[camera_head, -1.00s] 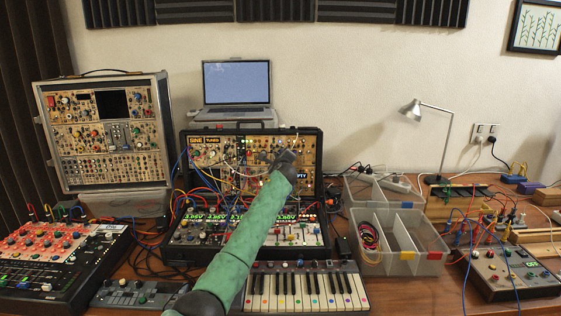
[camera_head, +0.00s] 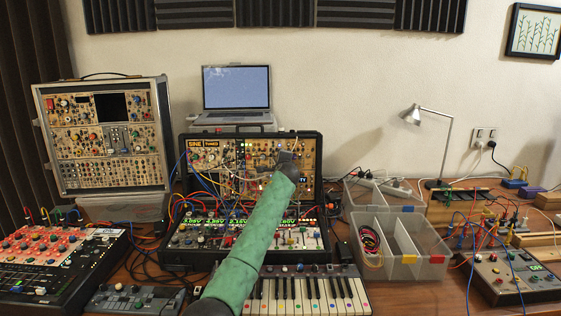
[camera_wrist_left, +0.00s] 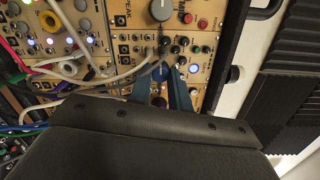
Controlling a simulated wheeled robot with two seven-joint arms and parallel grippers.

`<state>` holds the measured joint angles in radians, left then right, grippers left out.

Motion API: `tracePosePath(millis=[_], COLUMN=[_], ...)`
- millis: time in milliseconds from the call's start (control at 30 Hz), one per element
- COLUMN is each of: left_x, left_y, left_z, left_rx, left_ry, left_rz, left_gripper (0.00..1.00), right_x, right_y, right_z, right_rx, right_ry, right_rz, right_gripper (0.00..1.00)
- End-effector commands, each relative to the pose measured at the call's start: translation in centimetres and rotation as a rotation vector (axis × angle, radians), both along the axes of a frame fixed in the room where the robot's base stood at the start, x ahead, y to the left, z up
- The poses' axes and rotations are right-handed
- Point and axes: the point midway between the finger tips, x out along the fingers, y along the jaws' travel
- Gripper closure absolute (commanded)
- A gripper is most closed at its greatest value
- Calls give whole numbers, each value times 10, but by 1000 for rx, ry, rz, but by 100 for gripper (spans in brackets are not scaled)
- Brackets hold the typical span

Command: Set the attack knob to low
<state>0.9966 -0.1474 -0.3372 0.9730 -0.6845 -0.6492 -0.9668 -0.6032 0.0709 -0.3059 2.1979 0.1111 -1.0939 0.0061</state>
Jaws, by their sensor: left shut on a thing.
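The upright modular synth case (camera_head: 321,150) stands behind the keyboard, its tan panels full of knobs, jacks and cables. My left arm reaches up to its right half in the head view. My left gripper (camera_wrist_left: 160,74) has its two blue fingers at the panel in the wrist view, shut on a small knob (camera_wrist_left: 158,69). The fingers largely cover this knob, and I cannot read its label or pointer. A large grey knob (camera_wrist_left: 161,9) and small dark knobs (camera_wrist_left: 183,41) sit nearby on the panel. My right gripper is in neither view.
White patch cables (camera_wrist_left: 100,77) cross the panel close left of the fingers. A keyboard (camera_head: 312,292) lies in front of the case. Clear divided bins (camera_head: 387,269) stand to its right, and a laptop (camera_head: 237,88) stands behind.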

Motion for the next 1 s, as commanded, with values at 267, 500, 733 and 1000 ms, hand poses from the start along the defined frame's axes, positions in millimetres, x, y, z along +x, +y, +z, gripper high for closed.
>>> tracePosePath(millis=[267,500,733,1000], left_x=[0,0,-1,-24], left_y=[1,1,0,-2], left_z=[-2,-2,-1,-1], left_rx=[0,0,0,-1], left_ry=[3,2,1,0], left_rz=[2,1,0,1], left_gripper=[100,59,59,59], right_x=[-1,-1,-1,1], right_y=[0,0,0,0], right_z=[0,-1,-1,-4], right_rx=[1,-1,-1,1], right_ry=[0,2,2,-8], right_rz=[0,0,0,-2], right_gripper=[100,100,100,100])
